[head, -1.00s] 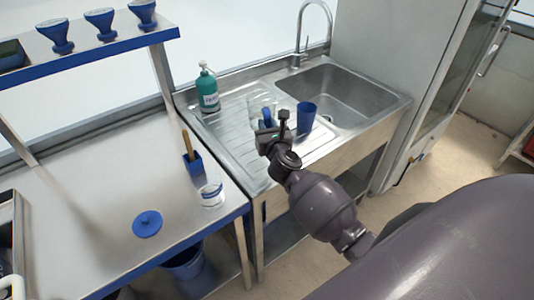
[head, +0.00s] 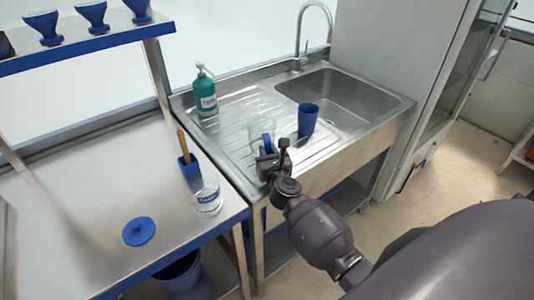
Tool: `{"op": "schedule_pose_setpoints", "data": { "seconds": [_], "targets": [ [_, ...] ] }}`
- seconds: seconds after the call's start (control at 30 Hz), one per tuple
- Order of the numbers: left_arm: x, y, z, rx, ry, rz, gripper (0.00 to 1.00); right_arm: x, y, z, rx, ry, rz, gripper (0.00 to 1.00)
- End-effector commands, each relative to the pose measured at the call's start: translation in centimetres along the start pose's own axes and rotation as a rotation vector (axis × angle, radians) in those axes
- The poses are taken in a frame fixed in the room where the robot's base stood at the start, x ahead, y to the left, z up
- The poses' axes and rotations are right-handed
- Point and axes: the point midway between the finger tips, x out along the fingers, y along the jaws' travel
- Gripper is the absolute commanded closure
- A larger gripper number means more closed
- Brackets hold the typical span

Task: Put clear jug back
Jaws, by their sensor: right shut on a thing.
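The clear jug (head: 258,130) with a blue handle (head: 268,127) is at the drainboard of the sink unit, partly hidden behind my right gripper. My right gripper (head: 273,154) is shut on the jug, at the side nearest me. I cannot tell whether the jug touches the drainboard (head: 232,113). My left gripper is not in view.
A blue cup (head: 307,119) stands just right of the jug, by the sink basin (head: 345,95). A green pump bottle (head: 206,93) stands at the drainboard's back left. A clear beaker (head: 207,201), a blue holder (head: 190,167) and a blue lid (head: 139,231) are on the left bench.

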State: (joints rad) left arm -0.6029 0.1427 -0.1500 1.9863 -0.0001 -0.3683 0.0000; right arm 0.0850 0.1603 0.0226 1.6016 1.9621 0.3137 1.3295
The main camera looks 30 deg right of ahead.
Motion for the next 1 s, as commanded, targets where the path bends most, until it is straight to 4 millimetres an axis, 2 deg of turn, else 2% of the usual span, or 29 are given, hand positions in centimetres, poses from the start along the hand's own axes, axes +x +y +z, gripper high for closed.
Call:
{"op": "schedule_pose_setpoints", "data": {
  "seconds": [0.27,0.3,0.47,0.83,1.0],
  "targets": [
    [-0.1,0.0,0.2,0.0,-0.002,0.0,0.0,0.0,0.0,-0.2,0.0,-0.002,0.0,1.0],
    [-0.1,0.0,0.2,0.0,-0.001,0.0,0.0,0.0,0.0,-0.2,0.0,-0.001,0.0,0.74],
    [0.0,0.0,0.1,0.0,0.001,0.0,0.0,0.0,0.0,-0.2,0.0,-0.001,0.0,0.52],
    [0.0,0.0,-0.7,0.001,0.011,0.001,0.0,0.0,0.0,0.3,0.0,-0.001,0.0,0.52],
    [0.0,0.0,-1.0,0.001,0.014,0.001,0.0,-2.4,0.1,0.1,0.001,0.001,0.0,0.52]
  ]
}}
